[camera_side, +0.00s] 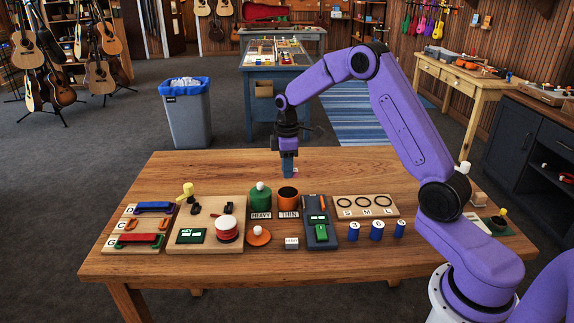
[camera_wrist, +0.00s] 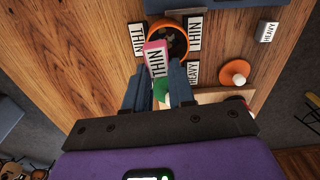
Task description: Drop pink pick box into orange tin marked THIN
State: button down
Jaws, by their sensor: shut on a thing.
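My gripper (camera_side: 288,172) is shut on the pink pick box (camera_wrist: 155,45), which has a white label reading THIN and sticks out past the fingertips in the wrist view. Only a small bit of pink shows beside the fingers in the side view. My gripper (camera_wrist: 159,70) is above the table, behind the orange tin as the side camera sees it. The orange tin (camera_side: 288,204) stands open-topped behind a plate reading THIN. In the wrist view the box overlaps the near left rim of the orange tin (camera_wrist: 184,44); its height above the rim is unclear.
A green tin (camera_side: 260,199) with a closed green lid and a HEAVY plate stands left of the orange tin. An orange lid (camera_side: 259,238) with a white knob and a white box (camera_side: 292,243) lie in front. A dark device (camera_side: 320,236) is to the right. Table behind is clear.

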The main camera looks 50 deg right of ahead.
jog(key=c, duration=0.9)
grip_release()
jog(key=shift+o, duration=0.2)
notch_tip(320, 180, up, 18)
jog(key=shift+f, duration=0.25)
jog(key=s+a+f+n, duration=0.1)
jog(key=s+a+f, duration=0.2)
jog(key=s+a, duration=1.25)
jog(key=s+f, duration=0.3)
jog(key=s, duration=0.8)
jog(key=s+f+n, duration=0.1)
jog(key=s+f, duration=0.2)
jog(key=s, duration=0.9)
jog(key=shift+s+d+f+n, duration=0.15)
jog(key=shift+d+f+n, duration=0.15)
jog(key=shift+d+f, duration=0.1)
